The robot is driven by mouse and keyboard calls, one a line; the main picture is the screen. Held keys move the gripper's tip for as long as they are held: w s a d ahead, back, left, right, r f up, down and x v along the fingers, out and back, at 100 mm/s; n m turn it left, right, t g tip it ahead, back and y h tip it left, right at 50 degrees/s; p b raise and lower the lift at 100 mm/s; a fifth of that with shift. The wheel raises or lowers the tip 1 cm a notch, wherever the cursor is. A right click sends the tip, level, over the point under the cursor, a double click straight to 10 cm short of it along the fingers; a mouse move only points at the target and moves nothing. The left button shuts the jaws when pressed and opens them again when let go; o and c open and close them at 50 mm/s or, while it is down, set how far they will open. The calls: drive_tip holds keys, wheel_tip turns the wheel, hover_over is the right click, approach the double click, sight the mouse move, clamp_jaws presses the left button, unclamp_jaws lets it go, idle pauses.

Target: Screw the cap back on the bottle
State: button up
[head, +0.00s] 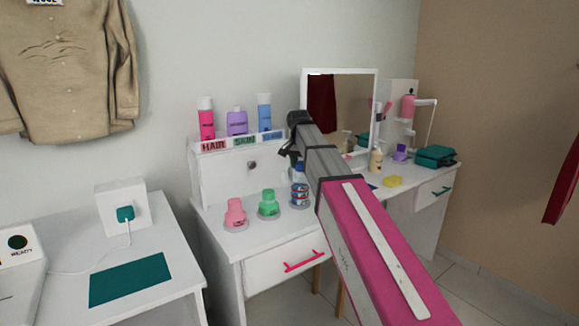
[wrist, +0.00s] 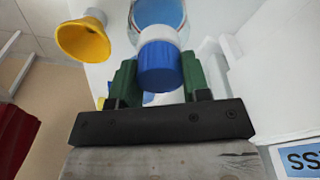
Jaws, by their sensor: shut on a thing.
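My gripper (wrist: 160,68) is shut on the blue cap (wrist: 158,72) in the wrist view, one green finger on each side. Beyond the cap are a white collar (wrist: 160,35) and the light blue bottle (wrist: 158,12). The cap lines up with the collar and appears against it; I cannot tell if it is threaded on. In the head view the bottle (head: 299,190), with a banded label, stands upright on the white dressing table (head: 262,240). My gripper (head: 291,150) is above it, and my arm partly hides that area; the fingers are not clear there.
A pink bottle (head: 235,214) and a green bottle (head: 268,205) stand left of the bottle. A raised shelf (head: 212,180) with several bottles is behind. A mirror (head: 340,72) stands to the right. A yellow flared thing (wrist: 84,38) shows in the wrist view.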

drive_tip(key=m, duration=0.5)
drive_tip(key=shift+m+h, duration=0.3)
drive_tip(key=m+g, duration=0.1)
drive_tip(key=m, duration=0.4)
drive_tip(key=o, duration=1.1)
drive_tip(key=shift+c, duration=0.2)
drive_tip(key=shift+c, duration=0.5)
